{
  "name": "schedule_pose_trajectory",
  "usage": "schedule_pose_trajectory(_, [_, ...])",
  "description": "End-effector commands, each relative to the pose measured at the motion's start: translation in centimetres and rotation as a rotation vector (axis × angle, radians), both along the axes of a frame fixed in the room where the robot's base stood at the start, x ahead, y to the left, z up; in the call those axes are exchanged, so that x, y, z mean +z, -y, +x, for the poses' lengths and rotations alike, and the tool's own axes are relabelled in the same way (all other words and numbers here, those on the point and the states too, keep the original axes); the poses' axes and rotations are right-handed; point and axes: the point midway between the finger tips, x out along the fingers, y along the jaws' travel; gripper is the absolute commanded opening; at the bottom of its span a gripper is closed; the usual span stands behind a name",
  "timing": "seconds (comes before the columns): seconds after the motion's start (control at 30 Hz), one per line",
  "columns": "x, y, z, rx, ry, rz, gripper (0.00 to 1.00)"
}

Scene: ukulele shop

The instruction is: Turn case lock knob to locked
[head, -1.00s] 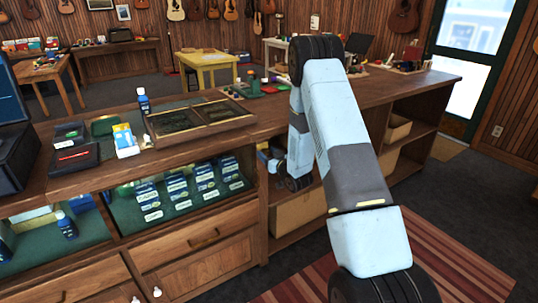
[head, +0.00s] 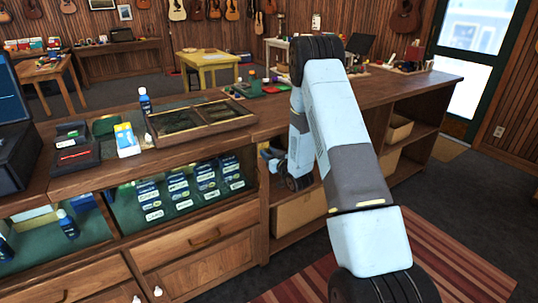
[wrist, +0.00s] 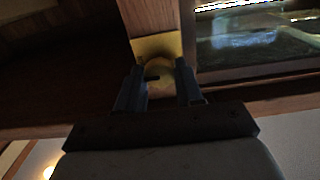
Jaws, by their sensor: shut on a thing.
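The brass lock knob (wrist: 160,67) is round and sits on a brass plate (wrist: 157,46) on a wooden post of the case in the wrist view. A short dark mark shows on the left of its face. My gripper (wrist: 161,79) is shut on the knob, with one dark finger on each side. The glass-fronted display case (head: 205,243) is in the head view, with several small labelled boxes inside. My wrist is low beside the case's right end there; the knob and fingertips cannot be made out in that view.
The counter top (head: 283,122) runs above my wrist and holds a wooden divided tray (head: 184,139), a blue bottle (head: 145,103) and small boxes. Open shelves with a wooden bin (head: 300,211) are right of the case. A striped rug (head: 448,262) lies on the floor.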

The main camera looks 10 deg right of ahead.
Motion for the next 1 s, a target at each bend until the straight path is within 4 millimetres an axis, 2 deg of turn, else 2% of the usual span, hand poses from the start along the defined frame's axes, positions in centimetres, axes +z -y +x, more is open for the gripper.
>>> schedule_pose_trajectory(0.37, [-0.03, -0.03, 0.01, -0.004, 0.043, -0.136, 0.06])
schedule_pose_trajectory(1.0, [-0.21, -0.41, -0.09, 0.000, 0.223, -0.698, 0.05])
